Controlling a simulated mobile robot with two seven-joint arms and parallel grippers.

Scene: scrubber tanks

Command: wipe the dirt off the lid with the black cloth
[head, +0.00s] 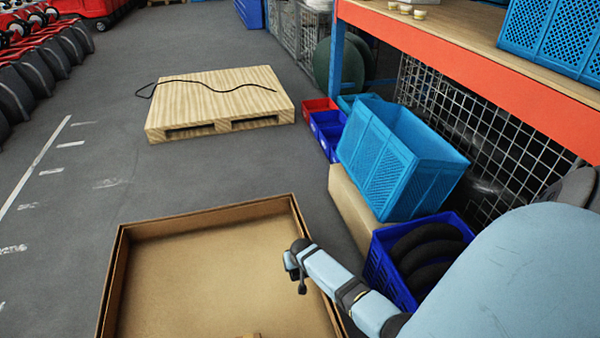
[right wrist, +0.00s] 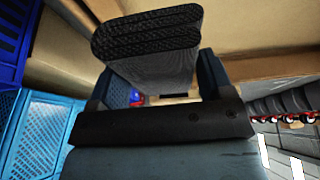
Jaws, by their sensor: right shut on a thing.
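My right arm comes in from the right in the head view. Its gripper (head: 293,268) is over the right side of a large open cardboard box. In the right wrist view my right gripper (right wrist: 155,78) is shut on the black cloth (right wrist: 148,35), a folded dark piece with a textured end that sticks out beyond the fingers. The cloth is hard to make out in the head view. I cannot pick out a lid or any dirt on it in either view. My left gripper is not in view.
The cardboard box (head: 112,270) stands at the front. A wooden pallet (head: 215,95) with a black cable (head: 205,82) lies beyond it. A light blue crate (head: 385,160), a dark blue crate (head: 375,262) with black rings and an orange shelf (head: 470,65) line the right.

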